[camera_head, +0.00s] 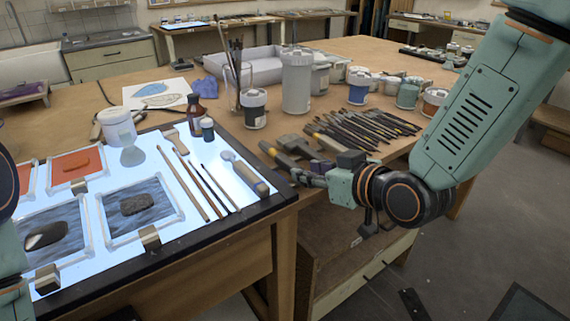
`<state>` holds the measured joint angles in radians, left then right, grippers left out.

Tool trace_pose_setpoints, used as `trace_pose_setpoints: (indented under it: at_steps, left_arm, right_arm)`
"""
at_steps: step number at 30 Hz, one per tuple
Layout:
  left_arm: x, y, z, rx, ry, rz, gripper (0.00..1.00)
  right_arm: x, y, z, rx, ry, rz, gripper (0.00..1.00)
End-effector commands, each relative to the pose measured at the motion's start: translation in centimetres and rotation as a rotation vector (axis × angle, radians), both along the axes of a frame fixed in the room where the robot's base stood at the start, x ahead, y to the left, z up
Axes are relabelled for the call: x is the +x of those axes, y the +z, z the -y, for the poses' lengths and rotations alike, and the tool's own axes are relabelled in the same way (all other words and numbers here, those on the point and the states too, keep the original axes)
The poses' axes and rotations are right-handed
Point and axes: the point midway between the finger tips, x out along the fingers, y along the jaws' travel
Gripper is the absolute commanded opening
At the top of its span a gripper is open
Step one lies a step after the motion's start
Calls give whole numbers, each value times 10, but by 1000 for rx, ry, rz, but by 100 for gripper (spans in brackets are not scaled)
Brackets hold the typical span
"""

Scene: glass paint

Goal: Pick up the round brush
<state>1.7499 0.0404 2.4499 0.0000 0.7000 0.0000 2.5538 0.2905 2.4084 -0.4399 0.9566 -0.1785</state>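Several slim brushes (199,183) with wooden handles lie side by side on the lit glass panel (150,170); which one is the round brush I cannot tell for sure. A wide flat brush (171,138) lies behind them. A thicker tool with a pale round end (246,176) lies to their right, near the panel's edge. My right gripper (298,176) is just right of the panel's edge, in front of the tools on the wooden table, apart from the slim brushes. Its fingers blend with the dark tools behind, so its opening is unclear. My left arm shows only at the left edge; its gripper is out of frame.
Framed glass pieces (140,206) with small dark weights fill the panel's left part. Many dark-handled tools (360,128) and paint jars (297,80) crowd the wooden table.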

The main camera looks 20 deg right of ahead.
Motion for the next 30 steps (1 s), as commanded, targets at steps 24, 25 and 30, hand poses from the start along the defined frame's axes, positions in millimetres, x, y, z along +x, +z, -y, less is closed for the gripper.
trace_pose_setpoints:
  at_steps: [24, 25, 30]
  left_arm:
    - [0, -7, 0, 0, 0, 0, 40]
    - [0, -7, 0, 0, 0, 0, 40]
    - [0, -7, 0, 0, -1, 0, 40]
  right_arm:
    - [51, -13, -22, 0, 1, -1, 32]
    - [51, -13, -22, 0, 1, -1, 32]
    - [51, -13, -22, 0, 1, 0, 19]
